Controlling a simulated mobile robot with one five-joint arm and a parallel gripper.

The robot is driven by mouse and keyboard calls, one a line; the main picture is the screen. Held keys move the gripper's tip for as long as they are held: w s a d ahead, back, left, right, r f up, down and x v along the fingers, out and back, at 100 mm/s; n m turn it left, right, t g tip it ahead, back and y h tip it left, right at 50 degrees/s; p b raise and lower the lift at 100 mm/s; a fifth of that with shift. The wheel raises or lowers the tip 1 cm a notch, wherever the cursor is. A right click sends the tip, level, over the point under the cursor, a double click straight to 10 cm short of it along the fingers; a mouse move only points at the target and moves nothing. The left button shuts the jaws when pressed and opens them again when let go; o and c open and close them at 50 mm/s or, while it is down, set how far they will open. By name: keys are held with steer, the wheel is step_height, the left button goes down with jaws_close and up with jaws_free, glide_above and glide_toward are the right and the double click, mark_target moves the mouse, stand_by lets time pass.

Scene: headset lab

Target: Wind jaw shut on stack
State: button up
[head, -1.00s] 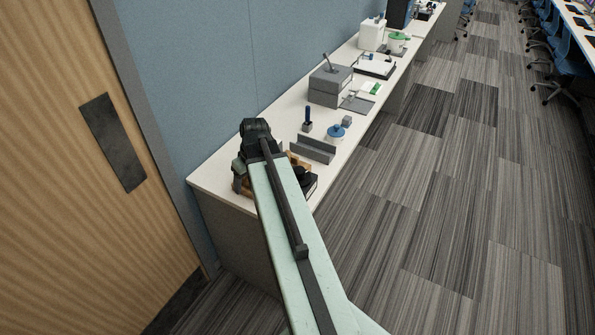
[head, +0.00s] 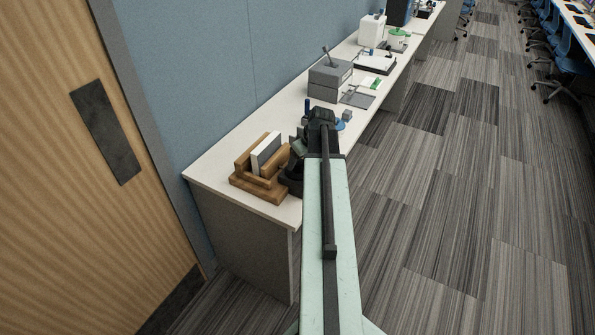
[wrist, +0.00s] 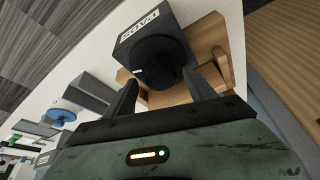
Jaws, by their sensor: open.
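A wooden vise (head: 245,182) sits at the near end of the white bench, with a pale upright stack (head: 266,152) in its jaw. In the wrist view a dark box (wrist: 126,50) labelled PADS carries a round black knob (wrist: 156,62) with a white mark. Pale wood (wrist: 205,40) shows behind it; the stack is not clear there. My gripper (wrist: 163,80) is open, its two dark fingers on either side of the knob's near end. I cannot tell whether they touch it. In the head view my gripper (head: 294,158) is just right of the vise, and my arm hides part of the bench.
Further along the bench (head: 222,150) stand a grey box with a lever (head: 330,78), a flat grey plate (head: 357,99) and a white container (head: 371,30). A blue-lidded jar (wrist: 62,116) shows in the wrist view. A blue wall (head: 190,80) runs behind the bench.

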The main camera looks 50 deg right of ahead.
steer(key=shift+b+x, duration=0.45)
steer(key=shift+x, duration=0.7)
steer(key=shift+r, duration=0.15)
